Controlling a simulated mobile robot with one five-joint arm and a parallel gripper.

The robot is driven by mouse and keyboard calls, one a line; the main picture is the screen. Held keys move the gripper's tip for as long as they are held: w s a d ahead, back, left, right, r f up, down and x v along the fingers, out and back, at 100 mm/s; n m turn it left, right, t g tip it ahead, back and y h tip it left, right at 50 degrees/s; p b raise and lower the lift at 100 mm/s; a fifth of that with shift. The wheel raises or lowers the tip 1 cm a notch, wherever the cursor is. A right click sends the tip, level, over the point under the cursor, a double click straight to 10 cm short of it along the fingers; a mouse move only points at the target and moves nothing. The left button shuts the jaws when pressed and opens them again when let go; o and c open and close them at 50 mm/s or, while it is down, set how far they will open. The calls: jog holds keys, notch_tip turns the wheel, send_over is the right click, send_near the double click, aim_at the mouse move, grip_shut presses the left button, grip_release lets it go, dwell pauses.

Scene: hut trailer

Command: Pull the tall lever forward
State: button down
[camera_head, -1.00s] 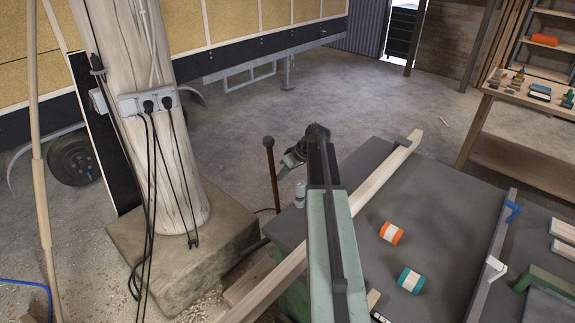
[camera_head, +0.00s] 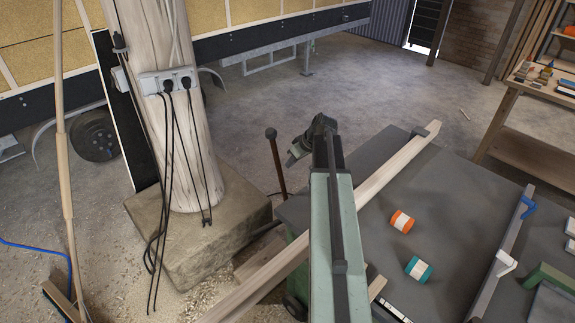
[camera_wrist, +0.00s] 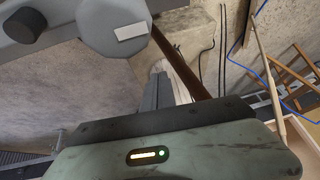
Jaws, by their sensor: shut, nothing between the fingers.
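The tall lever (camera_head: 279,165) is a thin brown rod with a dark round knob on top, standing left of the grey-topped workbench (camera_head: 385,173). It leans slightly, its top to the left. In the wrist view, the brown rod (camera_wrist: 188,62) runs diagonally beside and beyond the fingers. The lever's lower end is hidden.
A wooden post (camera_head: 176,130) with sockets and hanging cables stands on a stone block (camera_head: 235,222) to the left. A long timber (camera_head: 375,188) lies along the workbench edge. Orange (camera_head: 402,221) and teal (camera_head: 418,269) rolls lie on the bench. Open concrete floor lies behind.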

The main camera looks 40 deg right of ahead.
jog(key=d+p+v, duration=0.2)
jog(key=p+v, duration=0.6)
jog(key=v, duration=0.2)
jog(key=shift+p, duration=0.35)
jog(key=shift+d, duration=0.1)
